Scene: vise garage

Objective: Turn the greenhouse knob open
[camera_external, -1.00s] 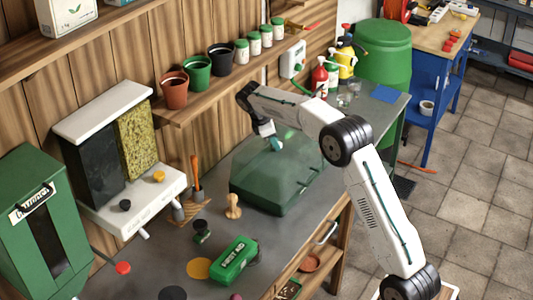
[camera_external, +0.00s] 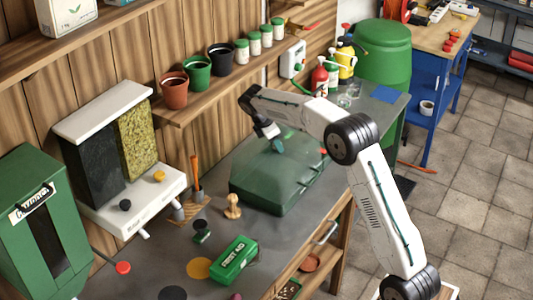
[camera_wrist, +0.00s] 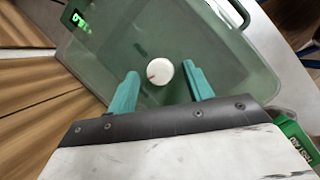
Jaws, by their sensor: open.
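The greenhouse is a green see-through box (camera_external: 262,190) on the grey workbench, under my gripper. In the wrist view its cover (camera_wrist: 226,72) fills the middle, and a white round knob (camera_wrist: 160,72) with a red mark shows on it. My gripper (camera_wrist: 160,69) is open, with one teal finger on each side of the knob and a gap to each. In the external view my gripper (camera_external: 277,146) is over the greenhouse top, pointing down, and the knob cannot be made out there. I cannot tell how far above the knob the fingertips are.
A wooden stamp-like peg (camera_external: 233,207) and a green first aid box (camera_external: 236,261) lie in front of the greenhouse. A shelf with pots (camera_external: 197,73) runs along the wall behind. Spray bottles (camera_external: 346,58) stand at the bench's far end.

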